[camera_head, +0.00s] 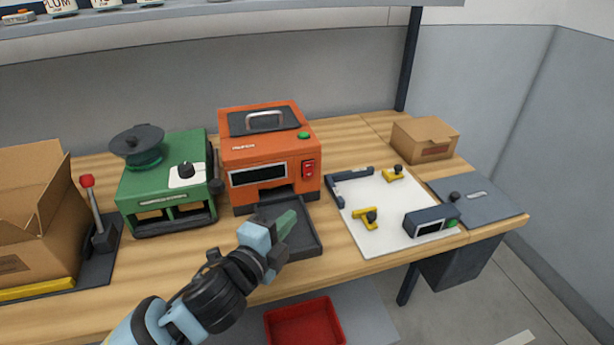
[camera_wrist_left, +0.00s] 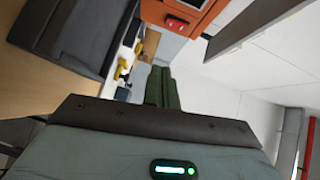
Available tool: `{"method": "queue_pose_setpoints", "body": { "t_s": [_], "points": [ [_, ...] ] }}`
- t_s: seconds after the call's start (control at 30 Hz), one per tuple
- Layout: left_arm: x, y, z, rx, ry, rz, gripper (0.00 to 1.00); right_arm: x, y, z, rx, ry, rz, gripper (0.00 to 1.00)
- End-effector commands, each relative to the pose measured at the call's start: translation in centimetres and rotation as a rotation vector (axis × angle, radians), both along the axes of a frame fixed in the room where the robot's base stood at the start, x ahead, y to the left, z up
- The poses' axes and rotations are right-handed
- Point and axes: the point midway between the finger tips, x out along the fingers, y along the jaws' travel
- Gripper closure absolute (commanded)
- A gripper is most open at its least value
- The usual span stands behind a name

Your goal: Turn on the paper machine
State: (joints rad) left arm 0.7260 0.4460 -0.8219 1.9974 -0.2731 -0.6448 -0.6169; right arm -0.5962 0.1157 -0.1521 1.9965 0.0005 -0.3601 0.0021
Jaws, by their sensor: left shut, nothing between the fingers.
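The orange machine (camera_head: 268,155) stands at the back middle of the table, with a label too small to read, a dark display window, a green button (camera_head: 303,135) on top and a red switch (camera_head: 308,168) on its front right. A dark tray (camera_head: 305,240) sticks out from its front. My left gripper (camera_head: 287,222) is shut and empty, in front of the machine and over the tray in the picture, apart from the switch. In the left wrist view the green fingers (camera_wrist_left: 162,88) are together, and the orange machine (camera_wrist_left: 190,12) shows at the top. My right gripper is not in view.
A green machine (camera_head: 165,185) stands left of the orange one, with a red-knobbed lever (camera_head: 95,215) and an open carton (camera_head: 40,225) further left. Right are a white board (camera_head: 390,205) with yellow pieces, a small closed box (camera_head: 425,138) and a grey plate (camera_head: 490,200).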

Motion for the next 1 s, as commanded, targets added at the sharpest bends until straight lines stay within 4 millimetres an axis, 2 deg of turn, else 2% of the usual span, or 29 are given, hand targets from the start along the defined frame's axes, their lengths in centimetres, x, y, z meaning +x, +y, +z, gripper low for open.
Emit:
{"method": "queue_pose_setpoints", "body": {
  "t_s": [0.17,0.57,1.0],
  "points": [
    [0.2,-0.1,0.4,0.021,-0.018,-0.004,1.00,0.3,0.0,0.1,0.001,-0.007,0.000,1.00],
    [0.8,-0.4,0.3,0.018,-0.017,-0.003,1.00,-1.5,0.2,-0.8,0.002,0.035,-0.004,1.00],
    [6.6,-3.4,-0.3,0.017,-0.015,-0.002,1.00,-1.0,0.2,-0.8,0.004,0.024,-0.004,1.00]
  ]
}}
